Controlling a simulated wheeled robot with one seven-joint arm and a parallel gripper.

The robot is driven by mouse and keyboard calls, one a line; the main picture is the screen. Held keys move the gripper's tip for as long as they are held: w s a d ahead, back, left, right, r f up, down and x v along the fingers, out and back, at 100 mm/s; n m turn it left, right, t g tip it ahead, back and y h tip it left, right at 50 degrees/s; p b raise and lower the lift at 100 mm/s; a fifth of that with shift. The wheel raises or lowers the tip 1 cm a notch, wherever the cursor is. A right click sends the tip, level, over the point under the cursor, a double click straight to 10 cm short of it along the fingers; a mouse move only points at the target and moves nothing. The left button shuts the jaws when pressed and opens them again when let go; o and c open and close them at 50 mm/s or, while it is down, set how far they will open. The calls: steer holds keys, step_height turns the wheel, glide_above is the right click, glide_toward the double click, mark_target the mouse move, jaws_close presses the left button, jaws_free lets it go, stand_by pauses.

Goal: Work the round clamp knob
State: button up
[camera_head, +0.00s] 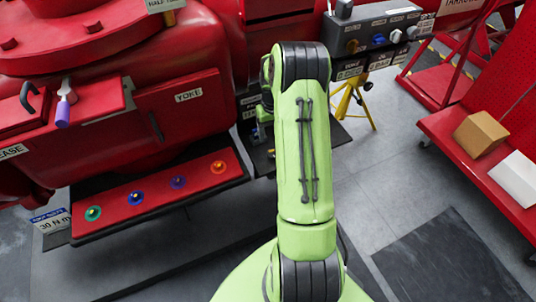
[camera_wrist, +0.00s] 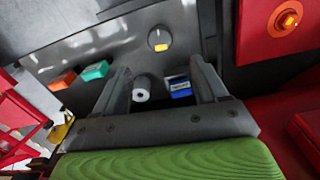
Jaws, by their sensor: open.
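A round dark knob with a yellow mark (camera_wrist: 159,40) sits on a grey panel (camera_wrist: 85,45) in the wrist view, just beyond my fingertips; I cannot read a label that names it the clamp knob. My gripper (camera_wrist: 160,66) is open, one finger on each side of the picture's middle, with nothing held. A pale round-ended peg (camera_wrist: 140,93) shows between the fingers, apart from both. In the head view my arm hides the knob and most of the gripper.
An orange round fitting (camera_wrist: 285,20) is on red metal at right. In the head view, a red shelf (camera_head: 110,208) stands left of my arm and a yellow tripod (camera_head: 354,100) beyond it.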

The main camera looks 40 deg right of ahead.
mark_target(272, 152)
step_height(272, 152, down, 10)
steer(key=b, duration=0.2)
steer(key=shift+f+b, duration=0.15)
steer(key=shift+b, duration=0.25)
steer(key=c, duration=1.1)
steer(key=shift+o, duration=0.2)
